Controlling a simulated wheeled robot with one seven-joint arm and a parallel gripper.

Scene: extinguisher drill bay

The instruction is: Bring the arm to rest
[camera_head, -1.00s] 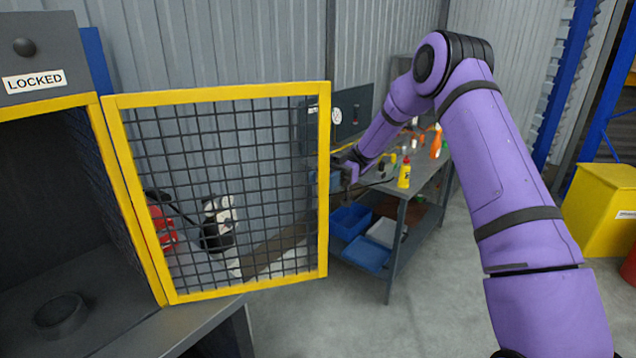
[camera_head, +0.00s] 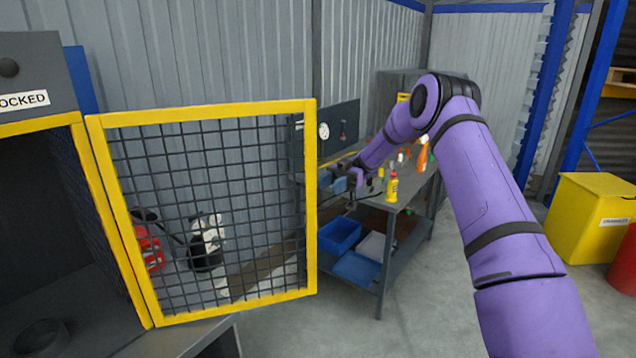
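My purple arm (camera_head: 505,215) rises from the lower right, bends at the elbow and reaches down and away to the left. My gripper (camera_head: 345,183) is small and dark at the far end, just right of the open mesh door's edge and above the near side of the workbench (camera_head: 412,195). The fingers are too small and partly hidden to tell whether they are open or shut. No held object can be made out.
The yellow-framed mesh door (camera_head: 312,220) of the cabinet (camera_head: 45,230) stands open close to my gripper. A yellow bottle (camera_head: 391,187) and orange spray bottle (camera_head: 422,155) stand on the bench. Blue bins (camera_head: 340,235) sit below. A yellow box (camera_head: 590,215) stands right. Floor ahead is clear.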

